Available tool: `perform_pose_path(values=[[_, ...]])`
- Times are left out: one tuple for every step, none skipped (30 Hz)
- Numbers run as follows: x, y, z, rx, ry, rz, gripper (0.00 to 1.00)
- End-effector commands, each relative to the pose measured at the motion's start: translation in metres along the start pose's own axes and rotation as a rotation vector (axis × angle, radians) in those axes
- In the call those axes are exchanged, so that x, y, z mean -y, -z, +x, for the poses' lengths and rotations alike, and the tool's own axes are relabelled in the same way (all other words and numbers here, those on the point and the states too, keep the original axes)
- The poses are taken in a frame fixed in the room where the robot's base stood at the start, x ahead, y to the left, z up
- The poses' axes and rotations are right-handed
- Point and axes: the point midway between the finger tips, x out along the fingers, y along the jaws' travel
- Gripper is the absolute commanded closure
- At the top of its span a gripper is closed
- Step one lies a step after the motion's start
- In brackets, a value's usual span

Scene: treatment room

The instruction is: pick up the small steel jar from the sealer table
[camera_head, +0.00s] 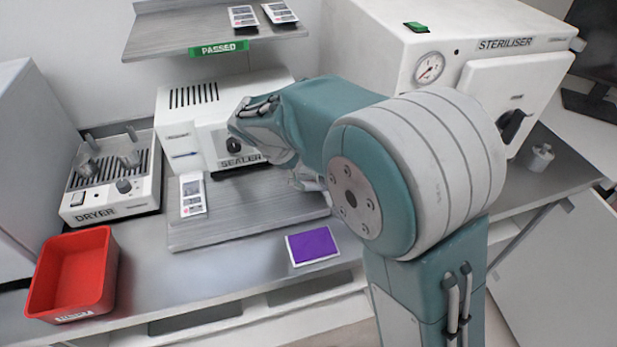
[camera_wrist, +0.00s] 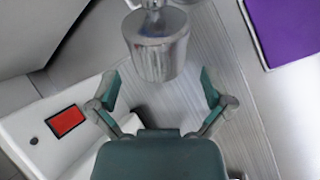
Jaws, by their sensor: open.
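The small steel jar (camera_wrist: 157,48) shows in the wrist view at the top middle, shiny and round, with a narrower knob-like top. It stands over the ribbed grey surface of the sealer table (camera_wrist: 205,45). My gripper (camera_wrist: 160,88) is open, its two teal fingers spread wide. The jar is just past the fingertips, roughly centred between them, and neither finger appears to touch it. In the head view my arm covers most of the gripper, and I cannot make out the jar there. The sealer (camera_head: 205,115) stands at the back of the grey board (camera_head: 240,230).
A purple pad (camera_head: 312,245) lies right of the board's front. A pouch (camera_head: 193,195) lies on its left. The dryer (camera_head: 110,190) holds metal pieces; a red tray (camera_head: 75,270) is at front left. The steriliser (camera_head: 450,60) and another steel jar (camera_head: 541,158) are right. A shelf (camera_head: 180,30) hangs above.

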Motion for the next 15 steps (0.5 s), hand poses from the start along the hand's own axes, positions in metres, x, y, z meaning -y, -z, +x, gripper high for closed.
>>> perform_pose_path(values=[[0.0, -0.002, 0.005, 0.001, 0.002, 0.001, 0.0], [-0.001, -0.002, 0.009, 0.001, 0.002, 0.001, 0.0], [0.0, -0.001, 0.016, 0.002, 0.003, 0.001, 0.0], [0.0, -0.001, 0.021, 0.004, 0.004, 0.001, 0.0], [0.0, 0.001, 0.026, 0.004, 0.004, 0.002, 0.0], [0.0, 0.002, 0.032, 0.004, 0.004, 0.002, 0.0], [0.0, 0.003, 0.036, 0.006, 0.003, 0.001, 0.0], [0.0, 0.004, 0.04, 0.006, 0.002, 0.0, 0.0], [0.0, 0.005, 0.044, 0.005, 0.0, 0.0, 0.0], [0.0, 0.005, 0.046, 0.005, 0.0, 0.0, 0.0], [0.0, 0.005, 0.048, 0.005, 0.0, 0.0, 0.0], [0.001, 0.006, 0.049, 0.005, 0.0, 0.001, 0.0], [0.001, 0.006, 0.05, 0.005, -0.001, 0.001, 0.0], [0.001, 0.006, 0.05, 0.005, -0.001, 0.001, 0.0], [0.0, 0.005, 0.05, 0.004, -0.001, 0.001, 0.0]])
